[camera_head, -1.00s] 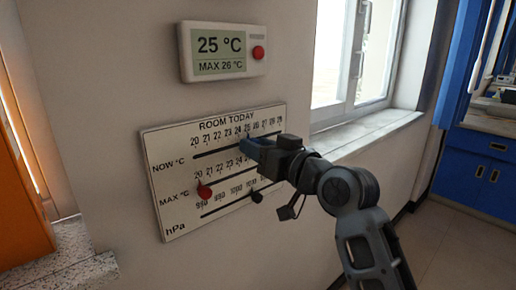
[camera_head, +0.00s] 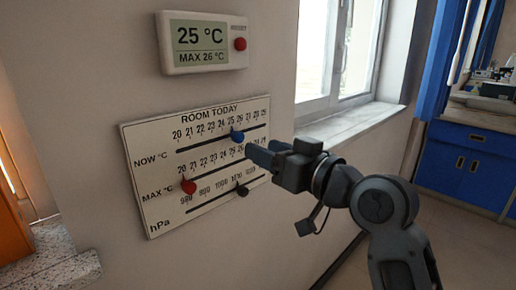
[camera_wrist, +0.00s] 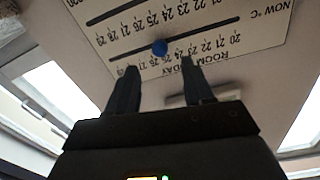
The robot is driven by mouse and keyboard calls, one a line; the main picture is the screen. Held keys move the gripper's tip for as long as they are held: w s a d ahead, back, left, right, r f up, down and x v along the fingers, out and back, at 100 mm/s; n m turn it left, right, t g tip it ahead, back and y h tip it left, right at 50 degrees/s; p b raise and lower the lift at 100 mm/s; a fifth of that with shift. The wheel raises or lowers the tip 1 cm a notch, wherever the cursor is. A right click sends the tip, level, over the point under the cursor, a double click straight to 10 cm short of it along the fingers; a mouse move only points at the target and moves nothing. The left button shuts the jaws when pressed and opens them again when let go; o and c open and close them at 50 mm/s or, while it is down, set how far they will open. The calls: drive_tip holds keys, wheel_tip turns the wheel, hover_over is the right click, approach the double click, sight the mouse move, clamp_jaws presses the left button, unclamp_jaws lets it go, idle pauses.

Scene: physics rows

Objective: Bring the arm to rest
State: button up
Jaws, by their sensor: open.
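My gripper (camera_head: 259,152) is open and empty, just in front of the board and to the lower right of the blue knob. The wrist view shows its two fingers (camera_wrist: 160,80) apart, with the blue knob (camera_wrist: 159,47) beyond their tips, in the gap between them. A white board (camera_head: 150,135) headed ROOM TODAY hangs on the wall. Its blue knob (camera_head: 237,135) sits on the NOW °C slot near 25. A red knob (camera_head: 189,186) sits at the left end of the MAX °C slot, near 20. A black knob (camera_head: 242,189) sits on the hPa slot, right of its middle.
A display (camera_head: 205,44) above the board reads 25 °C and MAX 26 °C, with a red button (camera_head: 240,44). A window sill (camera_head: 345,125) juts out at the right. Blue cabinets (camera_head: 470,165) stand farther right. A stone ledge (camera_head: 55,272) is at lower left.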

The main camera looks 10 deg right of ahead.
drive_tip(key=shift+s+d, duration=0.1)
drive_tip(key=s+d+f+m+t+h, duration=0.1)
drive_tip(key=s+d+f+m+h, duration=0.2)
drive_tip(key=s+f, duration=0.65)
drive_tip(key=s+d+f+m+h, duration=0.3)
drive_tip(key=s+f+h, duration=0.1)
drive_tip(key=s+f, duration=0.6)
drive_tip(key=s+d+h, duration=0.1)
drive_tip(key=s+d, duration=0.1)
drive_tip(key=s, duration=1.1)
drive_tip(key=s+d+n+g+h, duration=0.1)
drive_tip(key=s+d, duration=0.2)
drive_tip(key=s, duration=1.1)
drive_tip(key=shift+d+h+p, duration=0.2)
drive_tip(key=shift+h+p, duration=0.1)
drive_tip(key=shift+p, duration=0.15)
